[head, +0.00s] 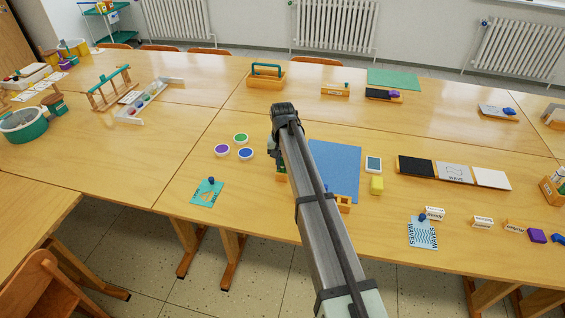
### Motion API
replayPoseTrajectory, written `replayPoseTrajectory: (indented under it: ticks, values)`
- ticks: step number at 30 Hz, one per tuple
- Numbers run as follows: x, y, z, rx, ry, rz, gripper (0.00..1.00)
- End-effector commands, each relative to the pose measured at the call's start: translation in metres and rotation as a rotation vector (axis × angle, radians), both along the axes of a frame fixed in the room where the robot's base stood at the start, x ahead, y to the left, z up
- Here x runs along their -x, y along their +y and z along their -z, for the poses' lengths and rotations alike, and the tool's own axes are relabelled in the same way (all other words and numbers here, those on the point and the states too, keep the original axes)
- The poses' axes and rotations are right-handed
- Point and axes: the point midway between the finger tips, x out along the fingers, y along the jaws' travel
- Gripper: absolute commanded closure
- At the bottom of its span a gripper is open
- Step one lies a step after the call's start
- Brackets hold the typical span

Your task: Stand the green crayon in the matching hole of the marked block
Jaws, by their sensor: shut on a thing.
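My gripper (280,160) points down over the left edge of the blue mat (340,165), largely hidden by my arm. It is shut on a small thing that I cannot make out. No green crayon can be told apart for sure. An orange wooden piece (282,178) shows just below my gripper, and another orange wooden piece (344,203) shows at the mat's front edge, right of my arm. Either may be the marked block or part of it. I see no hole or marking.
Green (240,138), purple (222,149) and blue (246,153) round pots stand left of my gripper. A teal card (207,192) lies in front of them. A yellow block (377,185) and a small framed panel (374,164) are right of the mat.

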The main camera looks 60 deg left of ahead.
Motion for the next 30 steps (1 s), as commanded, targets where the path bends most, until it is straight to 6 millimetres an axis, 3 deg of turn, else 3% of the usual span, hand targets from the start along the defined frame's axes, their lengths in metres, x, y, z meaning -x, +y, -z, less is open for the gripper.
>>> replayPoseTrajectory:
  ticks: [4,5,14,30]
  values:
    - [0.0,0.0,-0.0002,0.0,0.0,0.0,1.0]
    - [0.0,0.0,-0.0002,0.0,0.0,0.0,0.81]
    - [0.0,0.0,-0.0002,0.0,0.0,0.0,0.53]
    - [0.0,0.0,-0.0002,0.0,0.0,0.0,0.53]
